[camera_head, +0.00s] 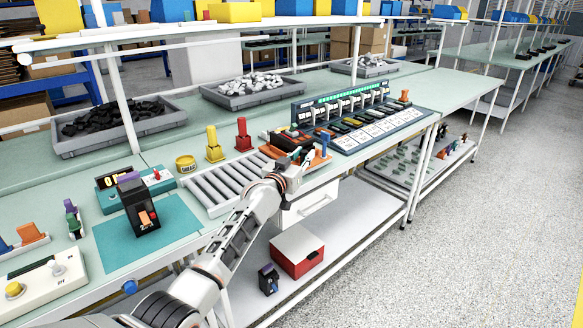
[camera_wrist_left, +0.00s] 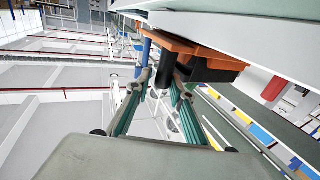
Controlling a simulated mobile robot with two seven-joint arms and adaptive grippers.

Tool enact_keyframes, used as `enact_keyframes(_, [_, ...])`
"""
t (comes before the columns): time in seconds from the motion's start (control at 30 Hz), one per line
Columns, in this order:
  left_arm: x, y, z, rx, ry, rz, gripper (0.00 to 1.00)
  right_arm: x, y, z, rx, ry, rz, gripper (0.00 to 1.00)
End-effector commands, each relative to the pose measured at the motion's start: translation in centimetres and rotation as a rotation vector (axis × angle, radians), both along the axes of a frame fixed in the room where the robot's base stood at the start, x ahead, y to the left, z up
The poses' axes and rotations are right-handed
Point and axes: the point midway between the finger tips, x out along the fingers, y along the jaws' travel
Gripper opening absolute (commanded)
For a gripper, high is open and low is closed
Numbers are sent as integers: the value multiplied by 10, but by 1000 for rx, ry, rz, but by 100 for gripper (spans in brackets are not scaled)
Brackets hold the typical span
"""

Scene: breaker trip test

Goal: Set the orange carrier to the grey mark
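The orange carrier (camera_head: 287,142) sits at the front edge of the bench, between the roller strip and the breaker rack, with dark parts on it. In the left wrist view the orange carrier (camera_wrist_left: 197,50) shows as a flat plate with a black block under it. My left gripper (camera_head: 297,165) is at its near side. In the wrist view the fingertips of my left gripper (camera_wrist_left: 163,82) stand on either side of a black post below the plate and appear closed on it. I cannot make out the grey mark. My right gripper is not in view.
A rack of breakers (camera_head: 361,118) stands to the right. The roller strip (camera_head: 225,184), a red post (camera_head: 243,136) and a yellow post (camera_head: 214,146) are to the left. A black breaker (camera_head: 141,207) stands on a teal mat. A red box (camera_head: 297,251) sits on the lower shelf.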

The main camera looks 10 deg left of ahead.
Motion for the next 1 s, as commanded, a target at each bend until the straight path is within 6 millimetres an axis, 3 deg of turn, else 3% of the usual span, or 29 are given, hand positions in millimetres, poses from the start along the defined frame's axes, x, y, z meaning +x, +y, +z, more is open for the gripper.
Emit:
enact_keyframes(0.6, [-79, 23, 0, 2, -1, 2, 22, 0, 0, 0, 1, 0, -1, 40])
enact_keyframes(1.0, [-96, 27, 0, 3, 0, 2, 22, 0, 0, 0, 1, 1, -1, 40])
